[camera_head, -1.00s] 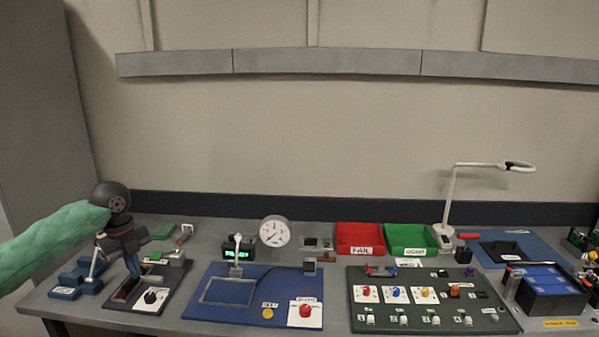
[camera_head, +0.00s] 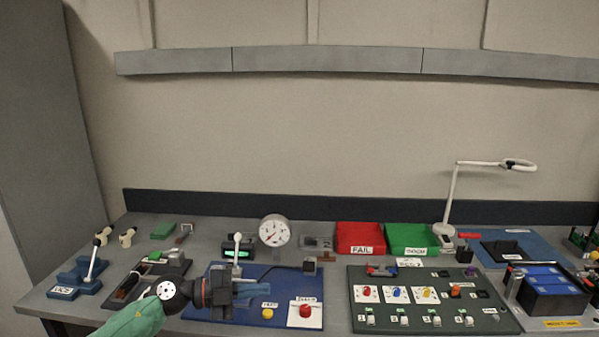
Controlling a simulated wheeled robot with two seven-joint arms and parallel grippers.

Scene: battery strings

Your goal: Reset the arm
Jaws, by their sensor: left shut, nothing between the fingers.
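My left arm comes in from the lower left in a green sleeve. My left gripper (camera_head: 258,291) is shut and empty, with its fingers pointing right over the blue test board (camera_head: 205,315). It hides most of the wire-like frame on that board. A lever with a white knob (camera_head: 237,250) stands upright behind the gripper. My right gripper does not show.
A blue lever fixture (camera_head: 88,284) and a dark switch board (camera_head: 125,303) lie at the left. A round dial (camera_head: 274,230) stands behind. A red FAIL bin (camera_head: 360,238), a green bin (camera_head: 408,238), a dark green panel (camera_head: 400,305), a lamp (camera_head: 450,205) and a battery (camera_head: 548,290) are to the right.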

